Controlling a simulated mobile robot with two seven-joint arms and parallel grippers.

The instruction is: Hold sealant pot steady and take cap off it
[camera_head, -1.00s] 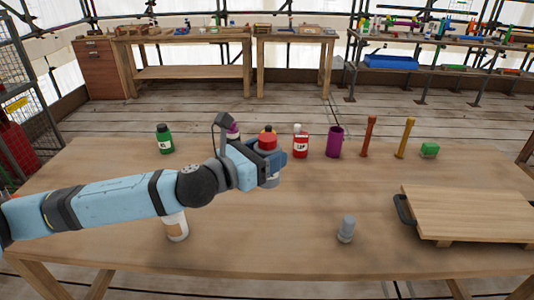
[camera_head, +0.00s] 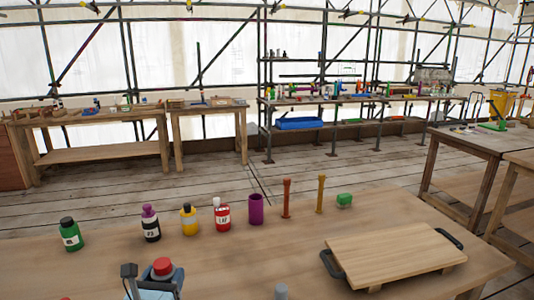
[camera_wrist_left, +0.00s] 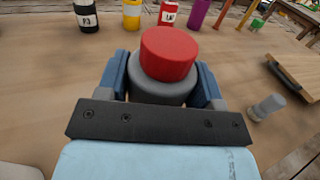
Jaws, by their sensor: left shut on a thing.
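The sealant pot (camera_wrist_left: 165,90) is a grey round body with a wide red cap (camera_wrist_left: 168,53) on top, seen close in the left wrist view. My left gripper (camera_wrist_left: 163,85) is shut on the pot, one blue finger on each side, below the cap. In the head view the red cap (camera_head: 163,267) shows at the bottom edge, above my left gripper (camera_head: 152,290), which is partly cut off. The cap sits on the pot. The pot's lower part is hidden. My right gripper is in neither view.
Behind stand a green bottle (camera_head: 70,235), a black bottle (camera_head: 150,225), a yellow bottle (camera_head: 189,220), a red bottle (camera_head: 221,215) and a purple cup (camera_head: 256,209). A wooden board (camera_head: 395,250) with dark handles lies right. A grey cylinder (camera_wrist_left: 266,106) stands right of the pot.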

